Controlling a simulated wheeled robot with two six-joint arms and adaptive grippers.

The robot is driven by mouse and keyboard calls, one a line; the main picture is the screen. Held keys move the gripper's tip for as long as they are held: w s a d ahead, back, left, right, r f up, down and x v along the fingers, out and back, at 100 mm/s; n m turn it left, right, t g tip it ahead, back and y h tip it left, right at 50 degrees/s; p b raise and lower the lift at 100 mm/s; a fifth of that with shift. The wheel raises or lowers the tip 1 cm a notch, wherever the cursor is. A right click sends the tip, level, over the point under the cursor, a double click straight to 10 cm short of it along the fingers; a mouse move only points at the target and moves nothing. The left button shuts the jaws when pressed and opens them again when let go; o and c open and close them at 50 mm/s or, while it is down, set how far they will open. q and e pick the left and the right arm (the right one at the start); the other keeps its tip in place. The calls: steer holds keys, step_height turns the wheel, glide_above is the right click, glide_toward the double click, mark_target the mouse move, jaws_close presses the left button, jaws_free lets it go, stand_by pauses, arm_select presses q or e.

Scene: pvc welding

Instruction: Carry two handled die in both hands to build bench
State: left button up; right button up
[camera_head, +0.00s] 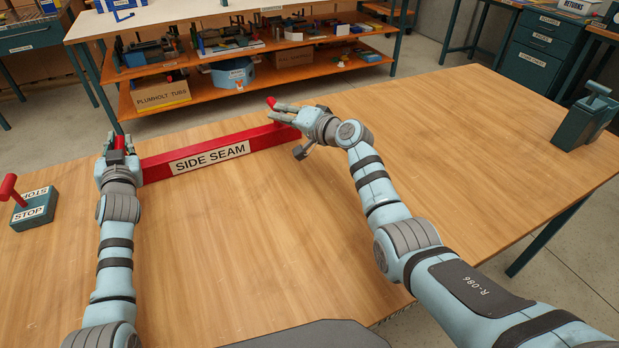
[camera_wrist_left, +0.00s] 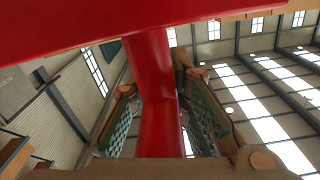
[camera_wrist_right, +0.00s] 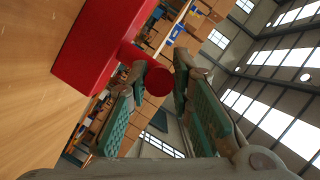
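The red die, a long bar labelled SIDE SEAM (camera_head: 212,158), lies across the far part of the bench, with a red handle at each end. My left gripper (camera_head: 116,152) is at its left end. In the left wrist view, the left handle (camera_wrist_left: 157,100) runs between the fingers, with gaps beside it. My right gripper (camera_head: 285,112) is at the right end, and the right handle's tip (camera_head: 272,102) shows past its fingers. In the right wrist view, the round handle end (camera_wrist_right: 158,81) is by the parted fingertips; any contact is unclear.
The wooden bench (camera_head: 240,250) is bare in front of the die and to the right. A teal STOP block (camera_head: 35,210) with a red lever stands at the left edge. A teal device (camera_head: 585,120) stands at the far right. Shelving (camera_head: 300,70) stands behind.

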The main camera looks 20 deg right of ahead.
arm_select(q)
steer(key=o, duration=0.4)
steer(key=shift+s+r, duration=0.1)
steer(key=shift+r, duration=0.05)
arm_select(e)
steer(key=o, duration=0.4)
steer(key=shift+s+r, duration=0.1)
steer(key=shift+r, duration=0.05)
arm_select(q)
steer(key=shift+r, duration=0.1)
steer(key=o, duration=0.6)
steer(key=shift+r, duration=0.1)
steer(key=shift+o, duration=0.5)
step_height(320, 180, up, 10)
steer(key=shift+f, duration=0.1)
arm_select(e)
steer(key=shift+s, duration=0.1)
arm_select(q)
steer(key=shift+s, duration=0.1)
arm_select(e)
steer(key=shift+r, duration=0.1)
steer(key=shift+o, duration=0.6)
arm_select(q)
steer(key=shift+w+f, duration=0.15)
steer(key=shift+w, duration=0.05)
arm_select(e)
steer(key=o, duration=0.8)
steer(key=shift+d, duration=0.1)
